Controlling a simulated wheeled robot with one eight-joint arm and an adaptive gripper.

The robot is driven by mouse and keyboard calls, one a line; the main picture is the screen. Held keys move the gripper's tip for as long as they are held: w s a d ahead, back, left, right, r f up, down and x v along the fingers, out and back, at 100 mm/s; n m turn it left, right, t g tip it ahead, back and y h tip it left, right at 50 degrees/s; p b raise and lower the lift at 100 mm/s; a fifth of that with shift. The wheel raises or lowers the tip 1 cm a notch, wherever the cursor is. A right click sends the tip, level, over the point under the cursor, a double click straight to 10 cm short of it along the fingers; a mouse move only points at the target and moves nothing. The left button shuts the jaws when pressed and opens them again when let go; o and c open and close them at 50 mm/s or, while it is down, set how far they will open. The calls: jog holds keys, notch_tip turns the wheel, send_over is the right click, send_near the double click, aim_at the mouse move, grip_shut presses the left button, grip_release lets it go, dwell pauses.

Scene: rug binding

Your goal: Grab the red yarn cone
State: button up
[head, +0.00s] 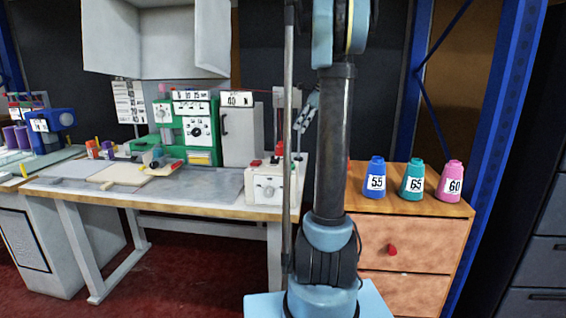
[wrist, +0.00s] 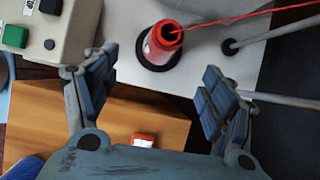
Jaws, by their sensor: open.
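In the wrist view a red yarn cone (wrist: 163,42) with a white label stands on a black disc on a pale surface. A red strand runs from its top to the right. My gripper (wrist: 160,64) is open and empty, one finger on each side of the picture. The cone shows in the gap between the fingertips, toward their far side, and neither finger visibly touches it.
A small red thing with a white label (wrist: 143,138) lies past my palm over wood. A grey rod (wrist: 270,34) stands right of the cone, a control box (wrist: 48,28) left. Blue (head: 376,178), teal (head: 412,181) and pink (head: 451,182) cones stand on the wooden cabinet (head: 405,208).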

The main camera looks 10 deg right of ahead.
send_near(282, 155)
jog(key=w+f, duration=0.1)
jog(key=w+a+f, duration=0.1)
jog(key=f, duration=0.1)
jog(key=w+f, duration=0.1)
jog(key=f, duration=0.1)
jog(key=shift+w+a+f, duration=0.15)
jog(key=shift+w+a, duration=0.05)
jog(key=shift+w, duration=0.2)
jog(key=shift+x, duration=2.75)
jog(key=shift+s+a, duration=0.1)
jog(key=shift+a, duration=0.1)
jog(key=shift+c, duration=0.2)
jog(key=c, duration=1.3)
